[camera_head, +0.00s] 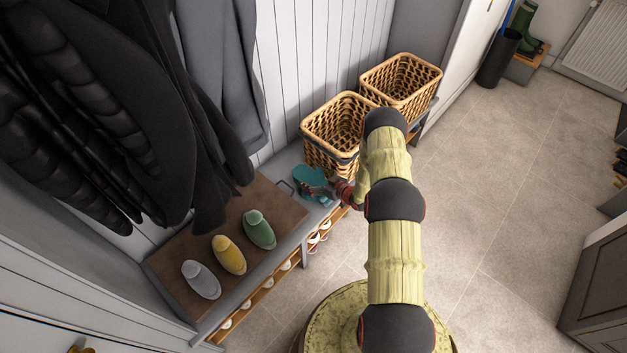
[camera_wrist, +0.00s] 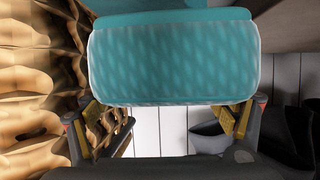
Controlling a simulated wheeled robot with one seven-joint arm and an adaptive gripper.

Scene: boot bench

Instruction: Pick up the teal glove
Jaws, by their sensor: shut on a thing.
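The teal glove (camera_head: 311,182) is in the head view at the bench, between the brown mat and the nearer wicker basket. In the wrist view the glove (camera_wrist: 175,62) fills the upper middle, with a pale, translucent-looking edge. My gripper (camera_head: 334,190) reaches it from the right and is shut on it. In the wrist view the fingers of my gripper (camera_wrist: 165,112) stand to either side, with yellow pads. Whether the glove touches the bench or is just above it I cannot tell. My wrist hides part of the contact.
Two wicker baskets (camera_head: 338,130) (camera_head: 402,82) stand on the bench behind the glove. Grey (camera_head: 201,279), yellow (camera_head: 229,254) and green (camera_head: 259,229) rounded items lie on the brown mat (camera_head: 165,262). Dark coats (camera_head: 85,100) hang at left.

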